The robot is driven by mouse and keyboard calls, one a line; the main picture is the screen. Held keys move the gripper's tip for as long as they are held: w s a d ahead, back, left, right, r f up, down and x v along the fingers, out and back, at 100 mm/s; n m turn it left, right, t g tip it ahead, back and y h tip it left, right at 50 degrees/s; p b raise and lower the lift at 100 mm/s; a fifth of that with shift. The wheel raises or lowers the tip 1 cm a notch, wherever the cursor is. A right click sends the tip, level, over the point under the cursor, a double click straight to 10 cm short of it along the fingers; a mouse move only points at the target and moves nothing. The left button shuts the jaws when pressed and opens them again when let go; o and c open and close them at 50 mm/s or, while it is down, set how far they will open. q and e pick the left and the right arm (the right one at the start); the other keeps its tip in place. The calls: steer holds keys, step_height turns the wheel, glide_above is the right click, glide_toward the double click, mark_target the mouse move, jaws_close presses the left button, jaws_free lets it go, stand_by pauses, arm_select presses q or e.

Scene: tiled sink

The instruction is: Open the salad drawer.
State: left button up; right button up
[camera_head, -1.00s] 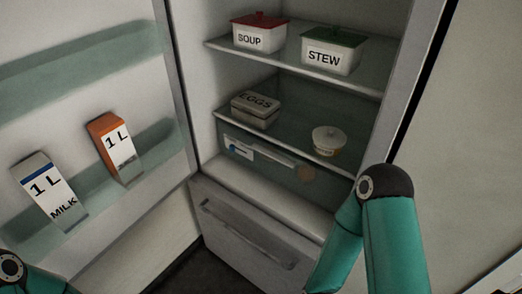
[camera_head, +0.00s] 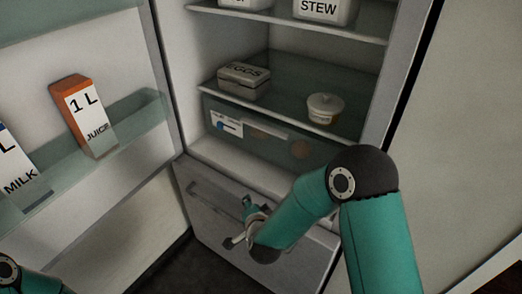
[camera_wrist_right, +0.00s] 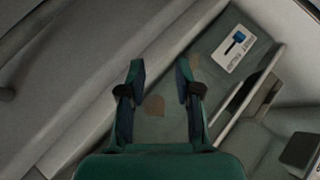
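The salad drawer (camera_head: 275,149) is a see-through greenish front under the lower fridge shelf, with a pale handle bar along its top and a white and blue label (camera_head: 227,124) at its left. It looks closed. Brownish round shapes show through it. In the right wrist view the label (camera_wrist_right: 235,48) is at upper right. My right gripper (camera_head: 241,223) is below and in front of the drawer, before the grey lower drawer. In the wrist view my right gripper (camera_wrist_right: 160,72) has its fingers apart with nothing between them. My left gripper is out of view; only part of that arm shows.
The fridge door stands open at left, holding a juice carton (camera_head: 84,117) and a milk carton (camera_head: 17,170). An egg box (camera_head: 243,80) and a small lidded pot (camera_head: 325,108) stand on the shelf above. The grey lower drawer (camera_head: 215,222) is shut and has a long handle.

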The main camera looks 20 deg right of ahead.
steer(key=w+r+m+t+h+b, duration=0.3)
steer(key=w+r+m+h+b, duration=0.1)
steer(key=r+m, duration=0.25)
steer(key=m+h+b, duration=0.2)
steer(key=m+h, duration=0.1)
steer(key=m, duration=0.2)
glide_toward(263, 130)
arm_select(q)
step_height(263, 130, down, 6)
steer(key=p, duration=0.2)
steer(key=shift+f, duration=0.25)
arm_select(e)
steer(key=shift+n+t, duration=0.25)
steer(key=shift+t, duration=0.15)
steer(key=x, duration=0.9)
steer(key=shift+w+d+f, duration=0.15)
steer(key=shift+w+f, duration=0.15)
steer(key=shift+f, duration=0.1)
jaws_close()
